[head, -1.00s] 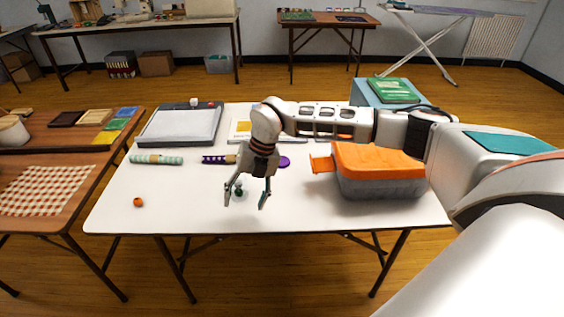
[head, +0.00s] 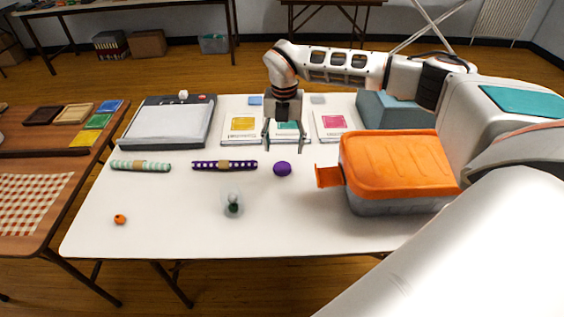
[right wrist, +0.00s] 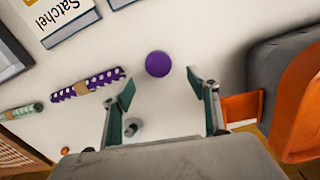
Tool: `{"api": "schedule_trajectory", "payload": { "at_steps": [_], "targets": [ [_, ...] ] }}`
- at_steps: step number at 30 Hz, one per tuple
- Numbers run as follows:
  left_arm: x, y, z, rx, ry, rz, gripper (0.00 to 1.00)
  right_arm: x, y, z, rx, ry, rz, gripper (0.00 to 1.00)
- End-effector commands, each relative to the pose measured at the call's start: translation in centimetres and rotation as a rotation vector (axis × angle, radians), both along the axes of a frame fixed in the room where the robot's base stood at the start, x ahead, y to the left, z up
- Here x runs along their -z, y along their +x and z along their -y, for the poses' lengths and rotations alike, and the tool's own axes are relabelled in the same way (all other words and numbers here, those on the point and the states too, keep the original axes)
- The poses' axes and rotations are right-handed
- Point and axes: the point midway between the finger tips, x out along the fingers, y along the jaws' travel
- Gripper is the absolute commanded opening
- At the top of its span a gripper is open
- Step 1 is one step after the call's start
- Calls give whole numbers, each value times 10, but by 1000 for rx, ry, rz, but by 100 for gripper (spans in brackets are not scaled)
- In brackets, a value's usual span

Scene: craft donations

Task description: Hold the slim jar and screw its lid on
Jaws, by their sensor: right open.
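The slim jar (head: 233,204) stands on the white table, small and clear with something dark green in it. It also shows in the right wrist view (right wrist: 133,127), partly behind a finger. I cannot make out a lid on it. A round purple thing (head: 282,169) lies behind and right of the jar; whether it is a lid or a ball I cannot tell. It shows in the right wrist view (right wrist: 158,64) beyond the fingertips. My right gripper (head: 284,151) is open and empty, pointing down above the table near the purple thing. My left gripper is not in view.
An orange-lidded box (head: 400,165) stands at the right, its orange tab toward the purple thing. Purple (head: 210,165) and mint (head: 125,165) rolls lie at left. A small orange object (head: 120,219) is front left. The front middle is mostly clear.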

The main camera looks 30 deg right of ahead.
Motion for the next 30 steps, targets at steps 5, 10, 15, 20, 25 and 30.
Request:
{"api": "schedule_trajectory", "payload": {
  "at_steps": [5,10,15,20,25,30],
  "targets": [
    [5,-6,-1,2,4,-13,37,0,0,0,-1,0,0,59],
    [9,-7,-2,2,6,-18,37,7,-1,0,0,1,-2,59],
    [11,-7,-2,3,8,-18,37,25,0,-1,0,1,-3,59],
    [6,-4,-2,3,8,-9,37,27,0,-1,-1,1,0,59],
    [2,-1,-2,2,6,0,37,27,0,-1,-1,1,0,59],
    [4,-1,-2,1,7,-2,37,40,1,-2,-1,1,-2,59]
  ]
}}
